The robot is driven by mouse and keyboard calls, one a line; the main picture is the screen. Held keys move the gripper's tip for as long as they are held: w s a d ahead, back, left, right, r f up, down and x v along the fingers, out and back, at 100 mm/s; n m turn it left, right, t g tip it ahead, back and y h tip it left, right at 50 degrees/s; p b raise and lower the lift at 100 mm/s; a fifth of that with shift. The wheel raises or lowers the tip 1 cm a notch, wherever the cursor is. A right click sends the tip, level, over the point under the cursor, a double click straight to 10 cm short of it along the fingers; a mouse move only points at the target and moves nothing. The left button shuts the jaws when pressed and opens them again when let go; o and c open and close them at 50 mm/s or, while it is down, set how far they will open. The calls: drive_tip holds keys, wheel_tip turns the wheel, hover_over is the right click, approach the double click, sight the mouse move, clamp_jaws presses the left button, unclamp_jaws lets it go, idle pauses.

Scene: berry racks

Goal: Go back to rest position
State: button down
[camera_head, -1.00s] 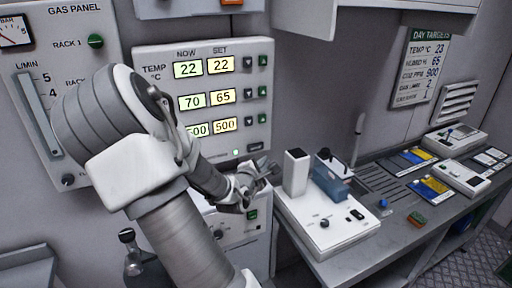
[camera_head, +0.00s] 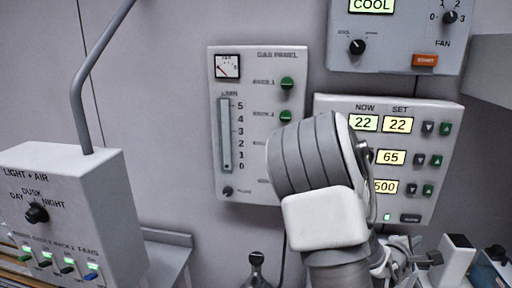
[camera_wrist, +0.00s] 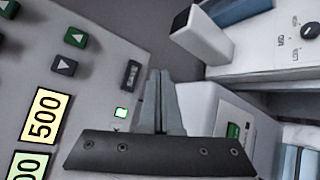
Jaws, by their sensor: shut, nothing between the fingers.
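My gripper (camera_wrist: 160,78) shows in the wrist view with its two fingers together and nothing between them. In the head view my gripper (camera_head: 432,258) is small and low at the right, partly hidden behind my own arm. It is beside the lower edge of the climate panel (camera_head: 452,150), which reads 22 and 22 on top. In the wrist view the panel (camera_wrist: 75,85) fills the left side, with a 500 display and green and grey arrow buttons. I cannot tell whether the gripper touches the panel.
The gas panel (camera_head: 216,110) is on the wall left of my arm. A light and air box (camera_head: 95,200) stands at the far left. The cool and fan unit (camera_head: 385,60) hangs above. A white post (camera_head: 455,258) is close right of my gripper; it also shows in the wrist view (camera_wrist: 200,38).

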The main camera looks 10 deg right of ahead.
drive_tip(key=w+a+r+m+t+y, duration=0.1)
drive_tip(key=a+m+y, duration=0.4)
drive_tip(key=a, duration=0.6)
drive_tip(key=a+r+m+y, duration=0.2)
drive_tip(key=a+y, duration=0.4)
drive_tip(key=a, duration=0.5)
drive_tip(key=s+a+r+m+g, duration=0.1)
drive_tip(key=s+a+r, duration=0.1)
drive_tip(key=s+a, duration=0.2)
drive_tip(key=s+a+r+m+y, duration=0.1)
drive_tip(key=s+a+r+m, duration=0.1)
drive_tip(key=s, duration=0.6)
drive_tip(key=s+a+r+m+g+y, duration=0.1)
drive_tip(key=s+a+r, duration=0.3)
drive_tip(key=s+a, duration=0.1)
drive_tip(key=shift+s+a+r+m+g, duration=0.25)
drive_tip(key=shift+s+a+m+g, duration=0.05)
drive_tip(key=shift+s, duration=0.15)
